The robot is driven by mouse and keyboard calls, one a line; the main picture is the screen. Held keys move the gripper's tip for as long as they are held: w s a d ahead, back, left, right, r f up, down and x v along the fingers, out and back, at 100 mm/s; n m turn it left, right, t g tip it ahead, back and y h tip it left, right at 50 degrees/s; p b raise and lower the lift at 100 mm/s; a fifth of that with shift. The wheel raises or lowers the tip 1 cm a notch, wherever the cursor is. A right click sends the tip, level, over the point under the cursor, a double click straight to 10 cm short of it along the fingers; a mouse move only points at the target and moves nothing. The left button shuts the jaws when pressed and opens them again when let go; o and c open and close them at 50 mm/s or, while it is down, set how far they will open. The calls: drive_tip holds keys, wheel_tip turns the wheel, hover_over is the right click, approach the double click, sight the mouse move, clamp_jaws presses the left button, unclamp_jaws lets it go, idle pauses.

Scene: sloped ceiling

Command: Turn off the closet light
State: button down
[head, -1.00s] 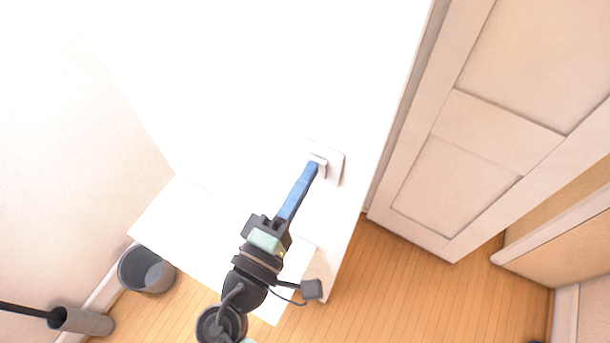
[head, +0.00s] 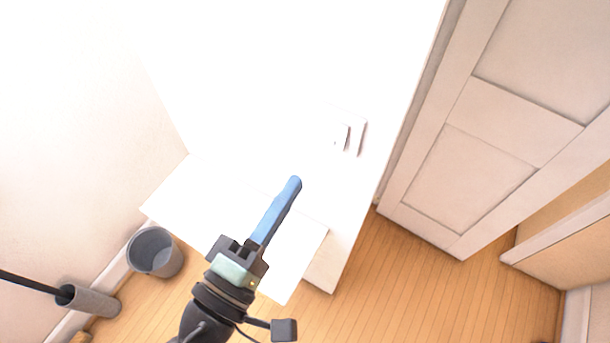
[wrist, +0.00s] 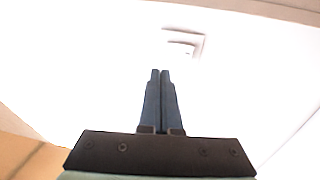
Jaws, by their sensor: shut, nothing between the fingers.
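The light switch (head: 348,136) is a white plate with a raised rocker on the bright white wall, right of centre in the head view. It also shows in the wrist view (wrist: 184,46), beyond the fingertips. My gripper (head: 294,183) has blue fingers pressed together, with nothing between them. In the head view its tip is below and left of the switch, apart from it. In the wrist view the shut fingers (wrist: 160,74) point toward the switch with a gap between. The light itself is not in view.
A panelled white door (head: 500,130) stands to the right of the wall. A white ledge or panel (head: 190,205) juts out low on the left. A grey bin (head: 154,252) and a grey cylinder holding a black handle (head: 92,302) stand at lower left. Wooden floor (head: 400,290) is clear at lower right.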

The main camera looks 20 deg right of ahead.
drive_tip(key=shift+s+a+r, duration=0.25)
drive_tip(key=shift+s+a, duration=0.7)
drive_tip(key=shift+a, duration=0.25)
